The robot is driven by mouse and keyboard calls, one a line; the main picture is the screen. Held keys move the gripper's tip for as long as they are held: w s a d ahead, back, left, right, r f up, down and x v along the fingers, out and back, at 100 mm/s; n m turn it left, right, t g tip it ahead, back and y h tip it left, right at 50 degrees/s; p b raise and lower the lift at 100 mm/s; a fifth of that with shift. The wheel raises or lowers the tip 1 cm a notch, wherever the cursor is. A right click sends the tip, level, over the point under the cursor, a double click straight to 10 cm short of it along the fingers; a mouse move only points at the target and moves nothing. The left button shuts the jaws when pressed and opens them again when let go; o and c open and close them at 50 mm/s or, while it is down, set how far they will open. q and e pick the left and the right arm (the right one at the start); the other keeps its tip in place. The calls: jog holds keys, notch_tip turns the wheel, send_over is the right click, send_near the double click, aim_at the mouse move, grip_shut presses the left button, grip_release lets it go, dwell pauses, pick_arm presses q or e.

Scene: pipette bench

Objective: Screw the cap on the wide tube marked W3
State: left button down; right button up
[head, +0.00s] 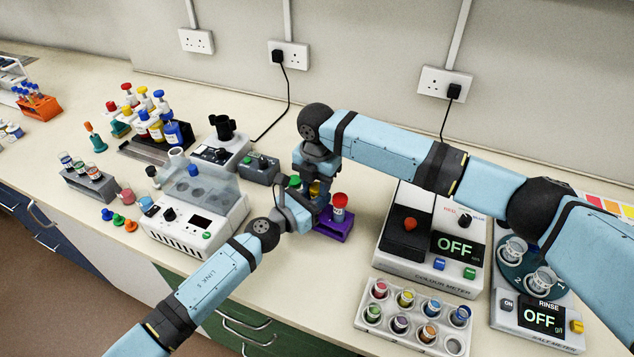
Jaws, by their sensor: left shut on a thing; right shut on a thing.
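A purple rack (334,231) stands mid-bench with wide tubes in it. A red-capped tube (339,208) stands at its right end. A yellow cap (315,188) and a green cap (294,182) show behind the grippers. My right gripper (318,176) points down over the rack, shut around the yellow cap as far as I can see. My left gripper (305,208) reaches in from the front left, shut at the rack, apparently on the tube below; its fingertips and that tube are mostly hidden. I cannot read a W3 mark.
A white device with a clear lid (200,215) stands close left of my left gripper. The colour meter (430,240) is right of the rack, with a tray of small pots (417,318) before it. Loose caps (118,220) lie at the left front edge.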

jog(key=shift+r, duration=0.35)
dwell(0.4)
jog(key=shift+f, duration=0.45)
dwell(0.3)
jog(key=shift+s+d+f, duration=0.1)
jog(key=shift+d+f, duration=0.05)
jog(key=shift+f, duration=0.5)
jog(key=shift+r, duration=0.1)
dwell(0.3)
jog(key=shift+r, duration=0.25)
jog(key=shift+r, duration=0.6)
dwell(0.7)
